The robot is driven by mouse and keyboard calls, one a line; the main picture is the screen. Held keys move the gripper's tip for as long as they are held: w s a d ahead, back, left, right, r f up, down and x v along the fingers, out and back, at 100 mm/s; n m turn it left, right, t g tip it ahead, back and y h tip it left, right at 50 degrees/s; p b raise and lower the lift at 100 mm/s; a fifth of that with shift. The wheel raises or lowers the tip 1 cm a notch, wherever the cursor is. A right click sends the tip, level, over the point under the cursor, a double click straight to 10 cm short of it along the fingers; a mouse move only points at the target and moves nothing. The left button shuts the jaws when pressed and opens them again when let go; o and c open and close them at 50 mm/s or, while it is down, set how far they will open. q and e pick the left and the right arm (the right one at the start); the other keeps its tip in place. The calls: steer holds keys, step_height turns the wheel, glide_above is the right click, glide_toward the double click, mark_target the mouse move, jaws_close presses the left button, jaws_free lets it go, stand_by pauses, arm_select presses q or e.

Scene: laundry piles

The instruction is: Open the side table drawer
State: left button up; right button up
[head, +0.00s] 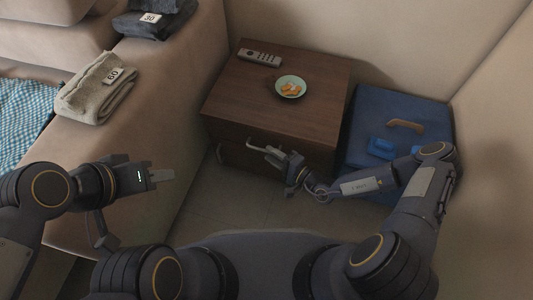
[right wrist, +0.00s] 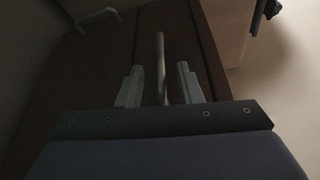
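The brown wooden side table (head: 315,88) stands against the back wall, with its drawer front facing me. In the right wrist view, a pale bar handle (right wrist: 160,62) sticks out from the dark front (right wrist: 185,40). My right gripper (head: 282,158) is at the front of the table. Its two fingers (right wrist: 160,85) are spread, one on each side of the bar, with gaps visible. A second handle (right wrist: 97,18) shows at upper left in that view. The drawers appear shut. My left gripper (head: 165,176) is in front of the sofa, away from the table; its finger opening is unclear.
On the tabletop are a remote (head: 260,58) and a green bowl (head: 290,87) with orange food. A blue box (head: 375,107) stands close on the right. The sofa arm (head: 170,75) with folded cloths (head: 97,90) is on the left. Floor (head: 220,205) shows before the table.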

steer(key=shift+b+x, duration=0.3)
steer(key=shift+x, duration=1.1)
jaws_close()
